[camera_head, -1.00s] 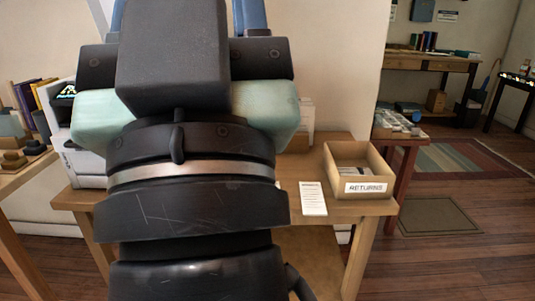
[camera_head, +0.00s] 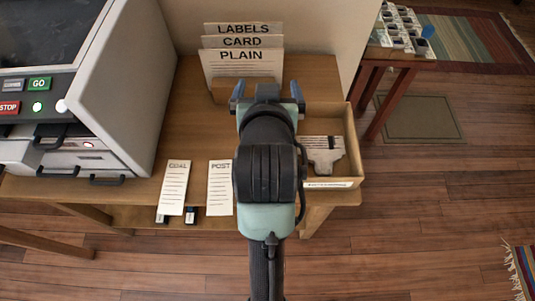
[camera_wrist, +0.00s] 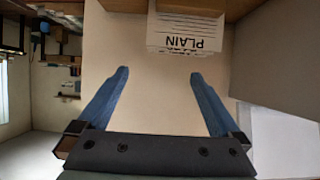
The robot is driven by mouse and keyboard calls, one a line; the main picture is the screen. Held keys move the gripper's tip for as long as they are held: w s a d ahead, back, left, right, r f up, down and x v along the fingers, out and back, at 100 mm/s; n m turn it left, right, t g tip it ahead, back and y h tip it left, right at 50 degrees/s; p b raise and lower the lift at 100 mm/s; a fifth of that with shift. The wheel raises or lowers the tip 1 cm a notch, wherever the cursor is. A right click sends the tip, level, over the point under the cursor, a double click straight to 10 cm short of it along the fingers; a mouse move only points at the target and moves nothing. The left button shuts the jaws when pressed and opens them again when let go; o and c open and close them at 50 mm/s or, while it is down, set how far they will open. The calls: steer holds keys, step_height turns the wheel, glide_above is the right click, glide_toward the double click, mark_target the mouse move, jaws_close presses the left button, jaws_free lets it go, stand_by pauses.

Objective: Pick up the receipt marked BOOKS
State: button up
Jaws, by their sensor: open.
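Two white receipts lie at the table's front edge in the head view: one marked COAL (camera_head: 174,188) and one marked POST (camera_head: 220,188). I see no receipt marked BOOKS. My arm covers the table between the POST receipt and the open box, so anything lying there is hidden. My gripper (camera_head: 268,92) is open and empty above the table, in front of the paper holder. In the wrist view my gripper (camera_wrist: 158,75) shows two blue fingers well apart with nothing between them.
A holder with sheets marked LABELS, CARD and PLAIN (camera_head: 243,70) stands at the back. A grey machine (camera_head: 125,85) with GO and STOP buttons is on the left. An open box (camera_head: 352,125) holding papers is on the right. A side table (camera_head: 375,58) stands beyond.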

steer(key=s+f+g+p, duration=0.8)
steer(key=s+f+p, duration=0.15)
steer(key=s, duration=0.45)
steer(key=x, duration=0.3)
steer(key=b+x, duration=0.1)
steer(key=x, duration=0.3)
steer(key=shift+s+a+f, duration=0.1)
steer(key=shift+a+f, duration=0.1)
steer(key=shift+f, duration=0.2)
steer(key=shift+b+x, duration=0.65)
steer(key=shift+x, duration=2.15)
steer(key=shift+s, duration=0.1)
steer(key=c, duration=1.3)
